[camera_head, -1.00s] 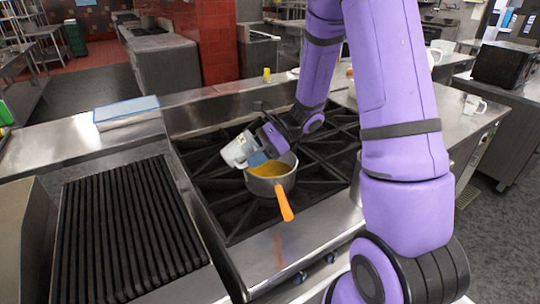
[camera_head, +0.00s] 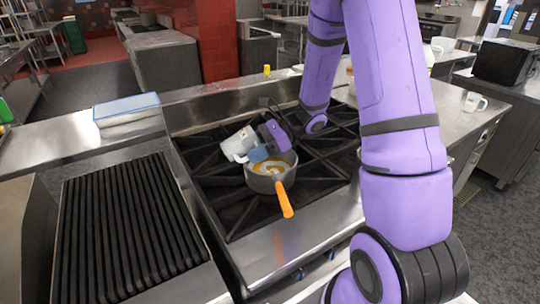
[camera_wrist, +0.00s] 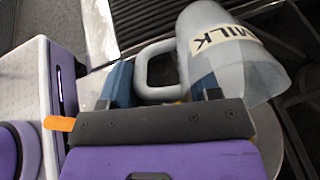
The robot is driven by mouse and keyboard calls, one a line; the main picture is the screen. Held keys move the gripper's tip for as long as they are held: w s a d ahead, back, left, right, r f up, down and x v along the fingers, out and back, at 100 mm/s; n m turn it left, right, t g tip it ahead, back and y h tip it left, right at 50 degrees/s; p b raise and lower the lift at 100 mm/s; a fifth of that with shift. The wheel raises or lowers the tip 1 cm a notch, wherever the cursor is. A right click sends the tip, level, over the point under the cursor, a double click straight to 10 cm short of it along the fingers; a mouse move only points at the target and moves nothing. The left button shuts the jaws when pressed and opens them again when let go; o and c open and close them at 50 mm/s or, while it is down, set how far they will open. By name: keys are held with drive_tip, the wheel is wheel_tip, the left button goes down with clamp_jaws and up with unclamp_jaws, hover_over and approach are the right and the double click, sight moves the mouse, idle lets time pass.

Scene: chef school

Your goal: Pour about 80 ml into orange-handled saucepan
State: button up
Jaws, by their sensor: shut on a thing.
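The saucepan (camera_head: 262,182) with an orange handle (camera_head: 285,199) stands on the black stove grates. It holds an orange-yellow liquid with a pale swirl on its surface (camera_head: 271,167). My gripper (camera_head: 262,150) is shut on a grey-white jug (camera_head: 238,144) just above the pan's far left rim. In the wrist view, my gripper's blue fingers (camera_wrist: 203,86) are at the handle of the jug (camera_wrist: 210,45), which bears a label reading MILK. The jug is tilted; I cannot see its contents or a clear stream. In the wrist view the pan is mostly hidden behind my gripper.
A ridged grill (camera_head: 125,225) lies left of the stove, with a blue-edged box (camera_head: 127,109) behind it. A small yellow item (camera_head: 267,71) stands behind the stove. A white mug (camera_head: 474,102) is on the right counter. The grates around the pan are otherwise clear.

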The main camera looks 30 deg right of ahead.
drive_tip(key=shift+d+r+y+p, duration=0.1)
drive_tip(key=shift+r+y+p, duration=0.05)
drive_tip(key=shift+y+p, duration=0.45)
idle(0.6)
drive_tip(key=shift+s+d+r+t+y+p, duration=0.1)
drive_tip(key=shift+d+t+y+p, duration=0.05)
drive_tip(key=shift+d+y+p, duration=0.25)
drive_tip(key=shift+s+d+r+t+y+p, duration=0.15)
drive_tip(key=shift+d+y+p, duration=0.15)
drive_tip(key=shift+d+p, duration=0.2)
idle(0.4)
drive_tip(key=shift+w+a+f+h, duration=0.15)
drive_tip(key=shift+a+h, duration=0.4)
drive_tip(key=shift+w+a+f+h, duration=0.1)
drive_tip(key=shift+a+h, duration=0.45)
drive_tip(key=shift+a+f+g+h+b, duration=0.15)
drive_tip(key=shift+g+h+b, duration=0.15)
drive_tip(key=shift+h, duration=0.7)
drive_tip(key=shift+f+g+h+b, duration=0.15)
drive_tip(key=shift+g+h, duration=0.25)
drive_tip(key=shift+h, duration=0.6)
drive_tip(key=shift+r, duration=0.15)
